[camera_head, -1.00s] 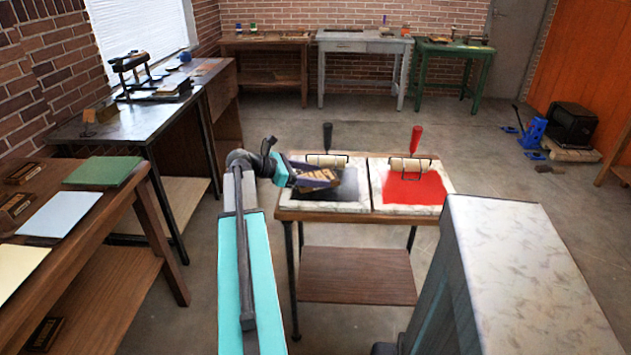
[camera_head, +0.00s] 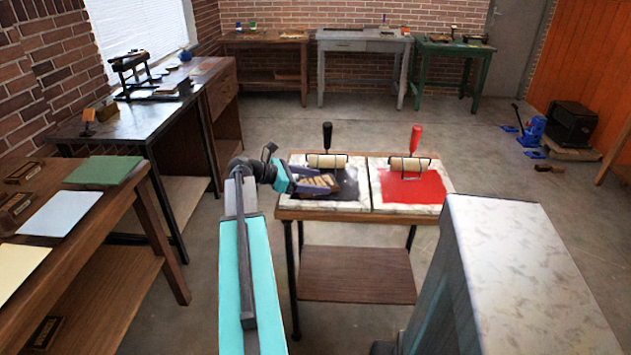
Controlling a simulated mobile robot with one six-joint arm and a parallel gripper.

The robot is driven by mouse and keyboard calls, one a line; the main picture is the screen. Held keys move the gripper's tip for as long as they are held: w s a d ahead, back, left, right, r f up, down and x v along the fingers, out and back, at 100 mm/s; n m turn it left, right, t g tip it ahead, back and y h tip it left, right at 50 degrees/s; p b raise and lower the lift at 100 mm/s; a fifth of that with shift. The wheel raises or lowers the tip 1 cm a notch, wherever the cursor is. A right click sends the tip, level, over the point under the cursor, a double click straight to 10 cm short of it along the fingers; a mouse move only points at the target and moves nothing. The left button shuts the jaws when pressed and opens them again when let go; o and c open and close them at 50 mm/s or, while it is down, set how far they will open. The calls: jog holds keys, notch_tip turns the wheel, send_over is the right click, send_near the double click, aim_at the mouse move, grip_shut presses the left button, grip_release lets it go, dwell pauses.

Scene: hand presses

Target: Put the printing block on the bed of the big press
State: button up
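My gripper (camera_head: 316,184) is at the end of my turquoise arm, over the left slab (camera_head: 352,203) with its black ink patch. A light-brown wooden block (camera_head: 317,181), which looks like the printing block, sits between its dark fingers. I cannot tell whether the block touches the ink. A dark press with a raised top bar (camera_head: 131,63) stands on the dark-topped table by the window, probably the big press. Its bed is small and hard to make out from here.
A red-inked slab (camera_head: 413,188) lies to the right, with a roller on each slab. A wooden bench (camera_head: 117,210) with coloured sheets stands at the left. A pale marbled surface (camera_head: 535,270) is close at the right. Open floor lies behind the ink table.

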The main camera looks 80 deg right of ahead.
jog(key=shift+w+a+r, duration=0.1)
jog(key=shift+r, duration=0.05)
jog(key=v, duration=1.1)
jog(key=shift+w+a+r+b, duration=0.15)
jog(key=shift+w+b, duration=0.2)
jog(key=shift+b, duration=0.05)
